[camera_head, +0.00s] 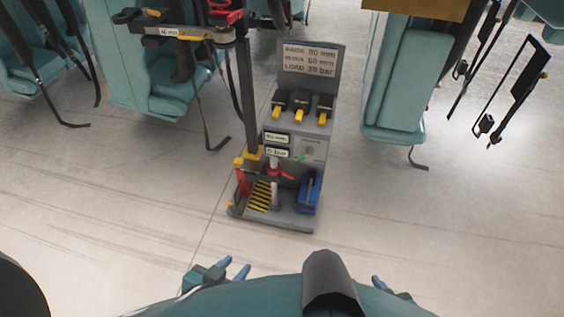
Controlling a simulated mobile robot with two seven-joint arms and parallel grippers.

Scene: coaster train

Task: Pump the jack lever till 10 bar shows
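A grey jack stand (292,218) stands on the floor ahead. A lower display (277,153) on its panel seems to read 0 bar, though the digits are tiny. Below is a red-topped part (273,170) over a pale upright cylinder (275,197). A blue unit (308,196) with a dark upright part sits at the right of the base; I cannot tell for certain which part is the jack lever. My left gripper (232,268) is at the bottom, its blue fingers apart and empty. My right gripper (379,282) is mostly hidden by my body. Both are well short of the stand.
A sign (309,59) tops the stand, with several yellow-tipped black parts (299,115) below. A dark post (248,100) with a horizontal arm (180,32) rises at its left. Teal seats (398,90) with hanging straps flank the stand. Floor between me and the stand is clear.

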